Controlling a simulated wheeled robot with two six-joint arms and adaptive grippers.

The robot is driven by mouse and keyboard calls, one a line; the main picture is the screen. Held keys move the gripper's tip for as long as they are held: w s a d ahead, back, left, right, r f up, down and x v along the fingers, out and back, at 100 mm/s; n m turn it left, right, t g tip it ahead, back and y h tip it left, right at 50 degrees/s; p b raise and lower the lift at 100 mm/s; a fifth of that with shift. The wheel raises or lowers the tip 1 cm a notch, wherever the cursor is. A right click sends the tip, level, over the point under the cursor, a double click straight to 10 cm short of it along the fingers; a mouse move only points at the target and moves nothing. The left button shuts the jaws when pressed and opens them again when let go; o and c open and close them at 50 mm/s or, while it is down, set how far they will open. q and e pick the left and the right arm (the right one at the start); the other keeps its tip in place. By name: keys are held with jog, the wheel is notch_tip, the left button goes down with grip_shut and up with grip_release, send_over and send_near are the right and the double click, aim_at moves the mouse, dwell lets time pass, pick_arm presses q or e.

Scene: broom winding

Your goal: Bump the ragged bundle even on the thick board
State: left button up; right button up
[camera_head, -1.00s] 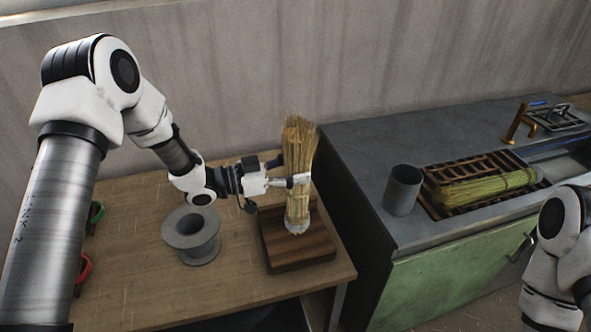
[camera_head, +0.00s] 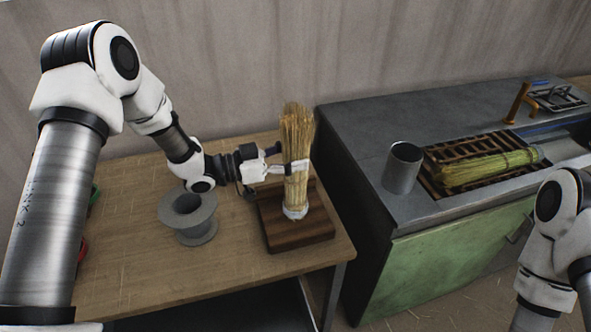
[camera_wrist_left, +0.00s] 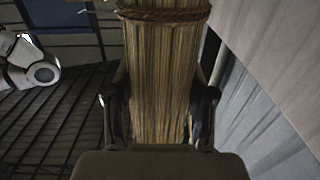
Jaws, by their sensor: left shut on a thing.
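The ragged bundle (camera_head: 296,132) of straw stands nearly upright over the thick board (camera_head: 284,236), a dark wooden block on the table. Its top is uneven and a pale band wraps its lower end. My left gripper (camera_head: 290,169) is shut around the middle of the bundle. In the left wrist view the straw (camera_wrist_left: 160,75) fills the space between the fingers, with a brown cord around it at the top. I cannot tell whether the bottom of the bundle touches the board. My right arm shows at the lower right, but its gripper is out of view.
A grey spool (camera_head: 189,216) stands on the wooden table (camera_head: 140,268) left of the board. On the dark bench to the right are a grey cup (camera_head: 402,167), a tied straw bundle (camera_head: 485,167) on a slatted rack, and a bronze-coloured bracket (camera_head: 521,103).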

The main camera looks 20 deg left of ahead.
aim_at(294, 146)
pick_arm(q)
jog(key=shift+f+b, duration=0.7)
jog(key=shift+f, duration=0.45)
jog(key=shift+r+p, duration=2.05)
jog(key=shift+r, duration=0.65)
jog(key=shift+r, duration=0.1)
